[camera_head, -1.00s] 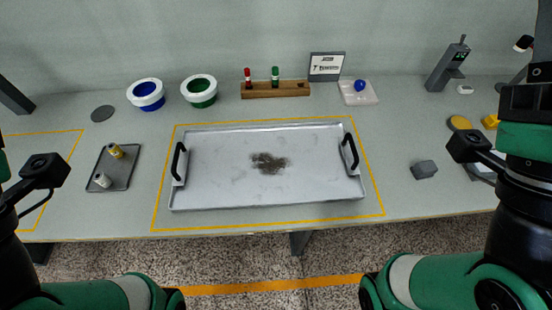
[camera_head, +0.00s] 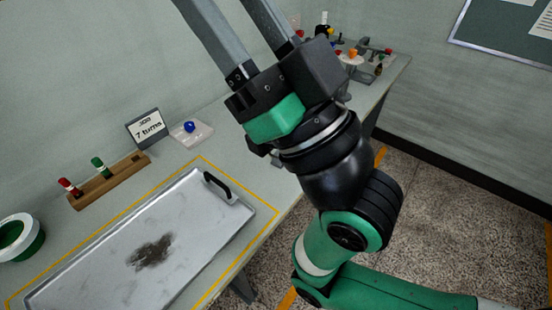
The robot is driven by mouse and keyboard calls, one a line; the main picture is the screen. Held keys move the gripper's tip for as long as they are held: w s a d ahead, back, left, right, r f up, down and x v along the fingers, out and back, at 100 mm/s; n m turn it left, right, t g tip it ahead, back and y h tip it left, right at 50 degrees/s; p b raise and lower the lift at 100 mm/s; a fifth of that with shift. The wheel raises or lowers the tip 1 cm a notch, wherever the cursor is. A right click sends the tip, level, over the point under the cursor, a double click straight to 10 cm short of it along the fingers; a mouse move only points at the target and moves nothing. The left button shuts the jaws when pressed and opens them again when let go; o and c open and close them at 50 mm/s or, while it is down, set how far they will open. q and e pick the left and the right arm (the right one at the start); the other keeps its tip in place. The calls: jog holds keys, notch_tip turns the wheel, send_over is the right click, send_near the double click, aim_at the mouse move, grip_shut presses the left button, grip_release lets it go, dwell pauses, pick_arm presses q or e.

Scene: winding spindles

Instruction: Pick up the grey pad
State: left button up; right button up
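My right arm is raised large in front of the camera. Its gripper (camera_head: 232,22) points up and left, with two long grey fingers standing well apart and wall showing between them. The fingertips run out at the top edge, and I see nothing held between the visible lengths. No grey pad can be made out now; the right part of the bench is largely hidden behind my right arm. My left gripper is out of view.
A metal tray (camera_head: 190,240) with a dark smudge lies at lower left. Behind it are a wooden rack (camera_head: 112,182) with red and green pieces, a "7 turns" sign (camera_head: 146,127), a blue ball (camera_head: 189,127) on a pale dish and a green-and-white ring (camera_head: 20,238). Small items crowd the far end.

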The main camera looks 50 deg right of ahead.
jog(key=shift+o, duration=0.3)
jog(key=o, duration=0.6)
jog(key=shift+o, duration=0.2)
